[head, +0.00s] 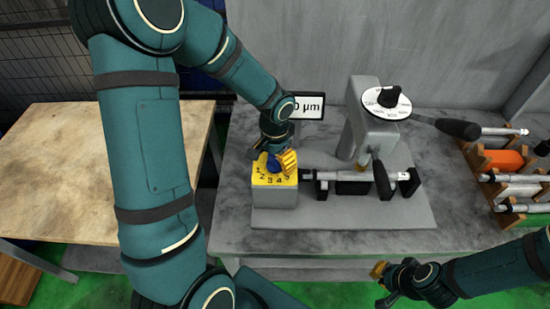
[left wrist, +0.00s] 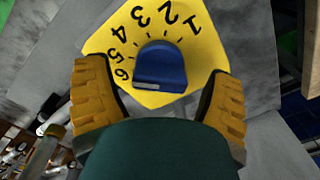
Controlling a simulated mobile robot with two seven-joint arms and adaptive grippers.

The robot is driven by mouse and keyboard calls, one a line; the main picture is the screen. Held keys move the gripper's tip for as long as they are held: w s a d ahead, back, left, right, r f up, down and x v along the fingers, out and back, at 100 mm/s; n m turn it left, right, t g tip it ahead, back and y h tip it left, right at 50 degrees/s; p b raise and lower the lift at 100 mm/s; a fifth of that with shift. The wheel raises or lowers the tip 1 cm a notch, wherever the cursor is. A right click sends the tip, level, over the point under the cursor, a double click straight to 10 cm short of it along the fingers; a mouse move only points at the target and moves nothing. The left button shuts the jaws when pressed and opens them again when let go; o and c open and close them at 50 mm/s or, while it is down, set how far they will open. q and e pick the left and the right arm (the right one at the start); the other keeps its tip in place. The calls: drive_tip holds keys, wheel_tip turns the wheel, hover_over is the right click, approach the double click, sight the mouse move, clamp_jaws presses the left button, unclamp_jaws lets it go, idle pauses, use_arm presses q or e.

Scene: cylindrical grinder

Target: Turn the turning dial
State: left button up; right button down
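The turning dial is a blue knob (left wrist: 161,66) on a yellow numbered plate (left wrist: 205,45). In the head view, the yellow plate (head: 262,180) tops a grey box, and the blue knob (head: 273,164) is partly hidden by my left gripper. My left gripper (head: 283,162) is right above the dial. In the left wrist view, its yellow-padded fingers (left wrist: 160,95) are spread apart, with the knob ahead between them; I see no contact. My right gripper (head: 382,281) is low at the right, away from the dial, and its finger opening is unclear.
A small display (head: 308,106) reading "0 µm" stands behind the dial. The grinder (head: 377,130) with its white disc and black handle (head: 458,128) is to the right. A rack (head: 500,178) of cylindrical parts stands at the far right. A wooden table (head: 90,160) is at the left.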

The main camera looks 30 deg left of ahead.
sight(275, 158)
use_arm(q)
drive_tip(key=shift+r, duration=0.1)
wheel_tip(275, 158, up, 12)
idle(0.7)
idle(0.4)
